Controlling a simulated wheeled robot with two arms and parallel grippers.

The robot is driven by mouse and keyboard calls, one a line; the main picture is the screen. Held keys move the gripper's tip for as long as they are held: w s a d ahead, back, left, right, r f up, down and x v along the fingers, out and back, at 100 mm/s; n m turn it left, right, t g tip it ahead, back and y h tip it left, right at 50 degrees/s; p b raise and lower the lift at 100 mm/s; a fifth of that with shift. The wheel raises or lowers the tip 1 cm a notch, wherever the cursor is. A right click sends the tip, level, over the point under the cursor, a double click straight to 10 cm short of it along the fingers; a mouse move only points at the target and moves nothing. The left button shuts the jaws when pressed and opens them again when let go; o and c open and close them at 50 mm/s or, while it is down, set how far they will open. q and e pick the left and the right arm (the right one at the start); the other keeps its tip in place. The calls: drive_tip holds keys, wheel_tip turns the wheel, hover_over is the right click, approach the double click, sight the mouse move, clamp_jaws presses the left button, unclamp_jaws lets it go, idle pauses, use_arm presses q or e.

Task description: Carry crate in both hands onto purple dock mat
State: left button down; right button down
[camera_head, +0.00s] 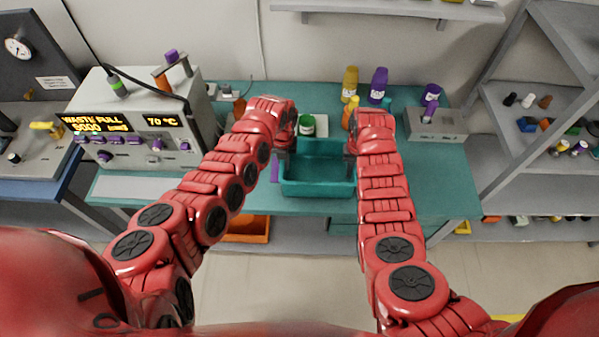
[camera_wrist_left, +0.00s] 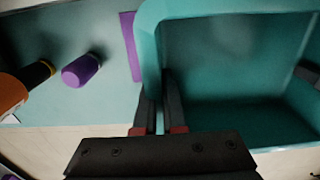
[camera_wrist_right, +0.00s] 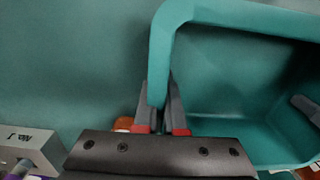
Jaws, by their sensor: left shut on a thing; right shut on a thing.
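The teal crate (camera_head: 318,187) is at the front of the teal bench, between my two grippers, and looks empty and roughly level. My left gripper (camera_head: 284,150) is shut on its left wall; the left wrist view shows the fingers (camera_wrist_left: 158,112) on either side of the rim. My right gripper (camera_head: 352,147) is shut on the opposite wall, with its fingers (camera_wrist_right: 160,108) astride the rim. A strip of the purple dock mat (camera_head: 275,171) shows beside the crate's left side and in the left wrist view (camera_wrist_left: 131,46). I cannot tell whether the crate touches the bench.
Behind the crate are a green-topped container (camera_head: 307,124), a yellow bottle (camera_head: 349,84) and a purple bottle (camera_head: 378,86). A grey box (camera_head: 434,124) stands at right, an instrument (camera_head: 135,120) at left. A purple-capped item (camera_wrist_left: 81,71) lies left of the mat.

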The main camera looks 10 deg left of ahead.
use_arm(q)
drive_tip(key=c, duration=1.3)
unclamp_jaws()
drive_tip(key=shift+a+f, duration=0.1)
drive_tip(key=shift+c, duration=0.2)
use_arm(e)
drive_tip(key=c, duration=1.3)
unclamp_jaws()
drive_tip(key=shift+c, duration=0.2)
use_arm(q)
drive_tip(key=o, duration=0.3)
drive_tip(key=shift+s, duration=0.1)
use_arm(e)
drive_tip(key=o, duration=0.3)
drive_tip(key=shift+s, duration=0.1)
use_arm(q)
drive_tip(key=shift+o, duration=0.2)
use_arm(e)
drive_tip(key=shift+o, duration=0.2)
drive_tip(key=shift+f, duration=0.1)
use_arm(q)
wheel_tip(320, 180, up, 11)
drive_tip(key=shift+r, duration=0.5)
use_arm(e)
wheel_tip(320, 180, up, 12)
drive_tip(key=shift+r, duration=0.1)
